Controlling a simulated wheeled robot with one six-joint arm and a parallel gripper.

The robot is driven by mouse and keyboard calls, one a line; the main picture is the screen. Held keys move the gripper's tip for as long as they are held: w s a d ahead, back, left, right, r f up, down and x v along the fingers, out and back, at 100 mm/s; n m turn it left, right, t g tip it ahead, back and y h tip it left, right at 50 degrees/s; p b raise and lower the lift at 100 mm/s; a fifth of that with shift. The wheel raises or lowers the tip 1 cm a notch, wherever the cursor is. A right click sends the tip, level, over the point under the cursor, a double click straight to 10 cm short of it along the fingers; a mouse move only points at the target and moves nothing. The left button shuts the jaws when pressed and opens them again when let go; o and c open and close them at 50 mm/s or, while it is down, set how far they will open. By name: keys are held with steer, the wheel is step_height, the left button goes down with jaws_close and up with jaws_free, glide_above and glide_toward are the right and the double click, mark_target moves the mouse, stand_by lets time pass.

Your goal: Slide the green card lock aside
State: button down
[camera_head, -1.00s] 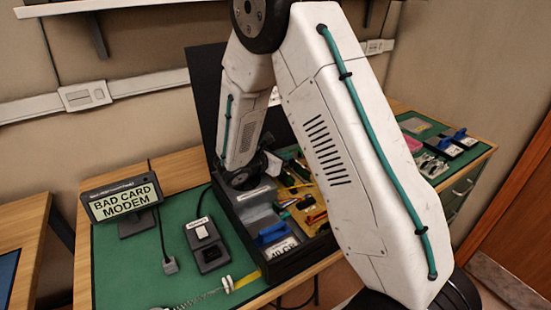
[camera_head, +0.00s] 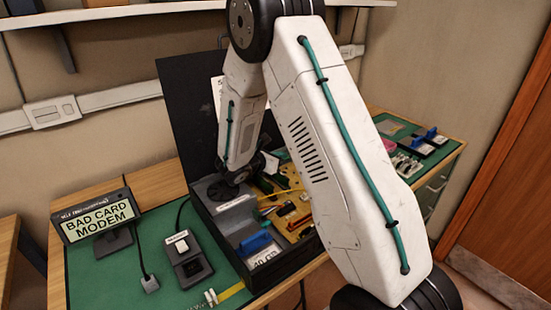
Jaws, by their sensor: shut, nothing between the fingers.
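The open black case (camera_head: 284,276) stands on the bench with its lid raised behind it. Inside is a gold-coloured board (camera_head: 299,230) with yellow, red and dark parts. I cannot pick out the green card lock for certain; small greenish parts show near my wrist, but they are too small to tell. My gripper (camera_head: 264,172) is over the back of the case, at the end of my arm, small and partly hidden by the wrist. It is shut and holds nothing. Whether it touches a part in the case cannot be told. My upper arm hides the case's right side.
A display (camera_head: 99,219) reading "BAD CARD MODEM" stands at the left on the green mat (camera_head: 90,280). A dark device with a white switch (camera_head: 184,253) is beside the case. A blue-handled part (camera_head: 254,242) sits in the case's front. More modules (camera_head: 425,140) lie at the right.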

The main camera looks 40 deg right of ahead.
steer(key=shift+d, duration=0.5)
steer(key=shift+a, duration=0.1)
steer(key=shift+a, duration=0.3)
steer(key=v, duration=1.3)
steer(key=shift+a+f, duration=0.2)
steer(key=shift+f, duration=0.15)
steer(key=shift+s, duration=0.1)
